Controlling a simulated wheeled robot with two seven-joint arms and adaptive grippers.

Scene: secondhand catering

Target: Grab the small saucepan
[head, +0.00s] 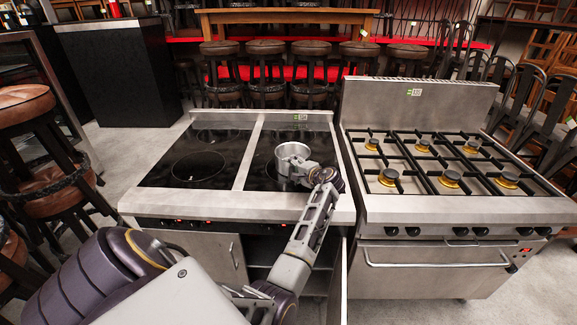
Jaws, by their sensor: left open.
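The small saucepan (293,150) is a round silver metal pan standing on the right black glass panel of the steel cooktop (242,158). Its rim and far wall show. My left arm reaches in from the lower left, and my left gripper (290,166) is at the near side of the saucepan, overlapping its front wall in the head view. The gripper is open. Its fingers and the lower part of the saucepan are partly hidden, and I cannot tell if they touch. My right gripper is not in view.
A gas range (450,182) with several brass burners and black grates stands right of the cooktop. A cabinet door (338,280) stands open below the cooktop. Stools (38,150) crowd the left. The left glass panel (190,165) is bare.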

